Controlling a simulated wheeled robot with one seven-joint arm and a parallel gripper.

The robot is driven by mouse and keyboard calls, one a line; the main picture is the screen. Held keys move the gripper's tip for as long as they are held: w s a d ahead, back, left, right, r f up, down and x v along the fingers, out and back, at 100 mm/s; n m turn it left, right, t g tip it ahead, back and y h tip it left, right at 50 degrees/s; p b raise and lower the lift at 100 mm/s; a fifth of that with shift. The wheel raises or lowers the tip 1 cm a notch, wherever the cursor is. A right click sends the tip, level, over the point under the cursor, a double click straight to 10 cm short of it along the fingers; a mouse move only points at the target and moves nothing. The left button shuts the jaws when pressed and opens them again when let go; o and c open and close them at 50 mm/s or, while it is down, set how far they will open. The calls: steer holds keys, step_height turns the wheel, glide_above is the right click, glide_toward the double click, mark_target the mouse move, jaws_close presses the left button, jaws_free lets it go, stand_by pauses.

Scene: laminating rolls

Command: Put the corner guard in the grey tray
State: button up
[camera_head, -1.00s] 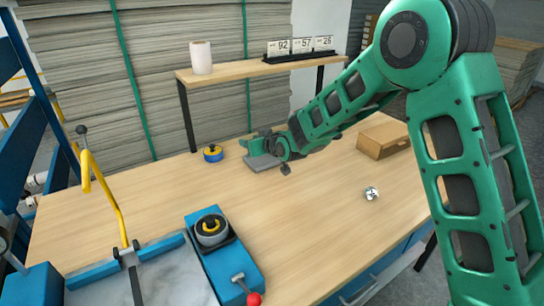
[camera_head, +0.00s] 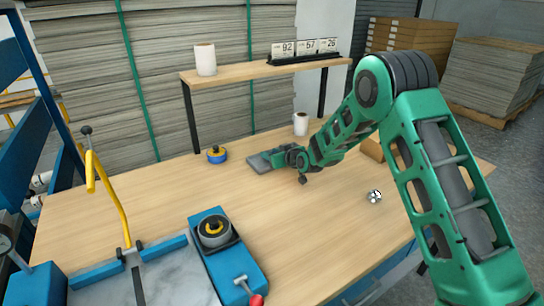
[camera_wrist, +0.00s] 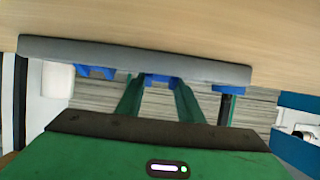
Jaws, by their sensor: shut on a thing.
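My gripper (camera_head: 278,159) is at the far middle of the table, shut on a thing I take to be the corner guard. The head view hardly shows this piece. A flat grey shape (camera_head: 256,163), which looks like the grey tray, lies at the gripper's tip. In the wrist view a long grey bar (camera_wrist: 100,52) crosses in front of my green gripper body, with small blue parts (camera_wrist: 158,80) along it. I cannot tell whether this bar is the tray's rim or the held piece, nor whether they touch.
A blue-and-yellow roll (camera_head: 217,155) sits left of the gripper. A white roll (camera_head: 301,124) stands behind it, under the shelf (camera_head: 262,71). A brown box (camera_head: 372,149) and a small shiny item (camera_head: 375,196) lie to the right. Blue equipment (camera_head: 228,258) fills the front left. The table's middle is clear.

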steer(key=shift+f, duration=0.25)
steer(key=o, duration=1)
steer(key=shift+r, duration=0.15)
steer(key=v, duration=1.2)
